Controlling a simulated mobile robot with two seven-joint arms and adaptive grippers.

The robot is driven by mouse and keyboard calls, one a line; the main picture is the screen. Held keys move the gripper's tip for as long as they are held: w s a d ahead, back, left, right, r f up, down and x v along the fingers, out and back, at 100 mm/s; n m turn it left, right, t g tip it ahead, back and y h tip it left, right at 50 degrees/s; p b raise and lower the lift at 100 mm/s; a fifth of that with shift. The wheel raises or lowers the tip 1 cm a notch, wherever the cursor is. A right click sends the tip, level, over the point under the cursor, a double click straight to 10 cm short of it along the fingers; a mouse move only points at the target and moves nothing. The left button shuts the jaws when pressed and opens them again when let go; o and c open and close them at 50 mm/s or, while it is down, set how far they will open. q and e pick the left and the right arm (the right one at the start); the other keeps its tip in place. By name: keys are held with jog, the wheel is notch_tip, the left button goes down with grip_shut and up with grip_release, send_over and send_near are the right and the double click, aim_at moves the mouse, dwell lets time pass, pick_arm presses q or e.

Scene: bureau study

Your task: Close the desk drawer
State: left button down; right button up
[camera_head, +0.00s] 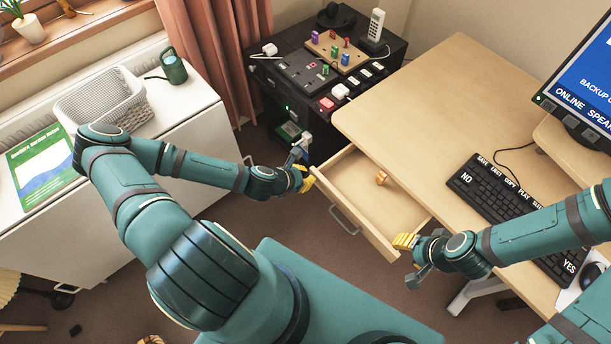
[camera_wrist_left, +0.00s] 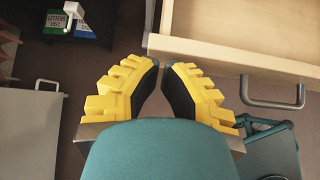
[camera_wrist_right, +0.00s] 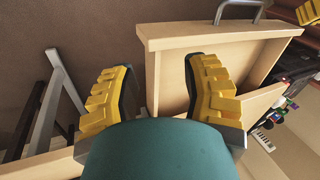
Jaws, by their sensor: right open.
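The desk drawer (camera_head: 352,207) is pulled out from the wooden desk (camera_head: 440,90), with its grey handle (camera_head: 343,221) on the front panel. A small orange object (camera_head: 381,178) lies inside. My left gripper (camera_head: 306,181) is at the far left corner of the drawer front. In the left wrist view its fingertips (camera_wrist_left: 161,66) are close together, just beside the panel's end (camera_wrist_left: 152,45). My right gripper (camera_head: 405,242) is open at the front panel's near right end. In the right wrist view its fingers (camera_wrist_right: 158,68) are apart, one overlapping the drawer (camera_wrist_right: 220,38); contact is unclear.
A keyboard (camera_head: 500,195) and a monitor (camera_head: 590,85) stand on the desk to the right. A black cabinet (camera_head: 285,110) with devices stands behind the left gripper. A white cabinet (camera_head: 180,120) with a basket (camera_head: 110,95) is at left. Carpet is clear before the drawer.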

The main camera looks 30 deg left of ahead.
aim_at(339, 153)
pick_arm(q)
jog(key=shift+w, duration=0.25)
jog(key=w+d, duration=0.1)
jog(key=w, duration=0.3)
jog(key=w+d+p, duration=0.1)
jog(key=w+d, duration=0.1)
jog(key=w, duration=0.2)
jog(key=w+d, duration=0.1)
jog(key=w, duration=0.3)
jog(key=shift+w+d, duration=0.35)
jog(key=shift+s+a, duration=0.1)
